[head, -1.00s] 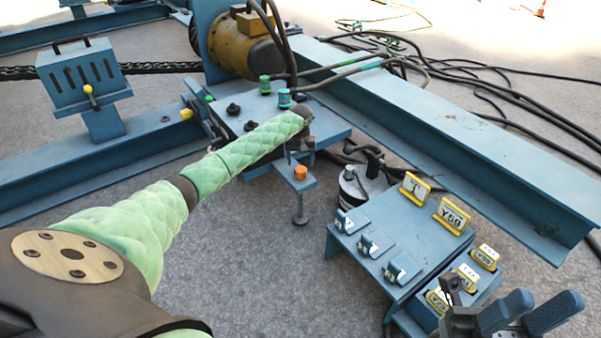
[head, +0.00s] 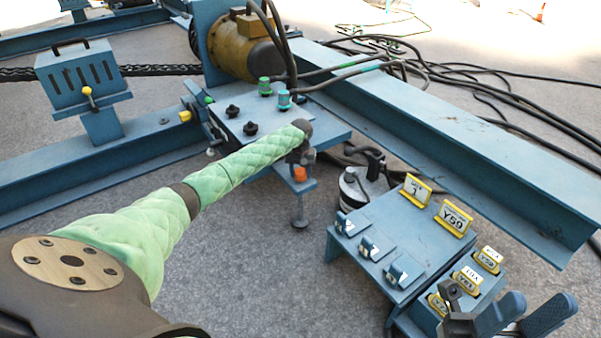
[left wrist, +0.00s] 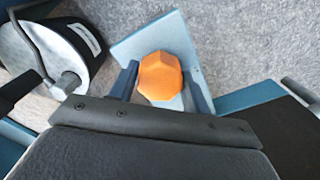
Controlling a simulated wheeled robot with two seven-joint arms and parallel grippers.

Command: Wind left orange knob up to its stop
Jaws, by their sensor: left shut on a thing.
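The orange knob (head: 300,174) sits on a small blue bracket (head: 287,189) at the front edge of the blue machine table. My left gripper (head: 300,167) points down over it from above and partly hides it. In the left wrist view the orange knob (left wrist: 160,76) lies between the two blue fingers (left wrist: 160,86), which are shut on it from both sides. Its turn angle and any stop cannot be made out. My right gripper (head: 523,314) is at the lower right, its blue fingers apart and empty.
Black knobs (head: 242,120) and green and teal caps (head: 284,98) stand on the table near my left arm. A blue switch panel (head: 390,235) with yellow-framed labels stands to the right. A grey canister (head: 357,188) is close beside the bracket. Cables lie behind the long beam (head: 440,140).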

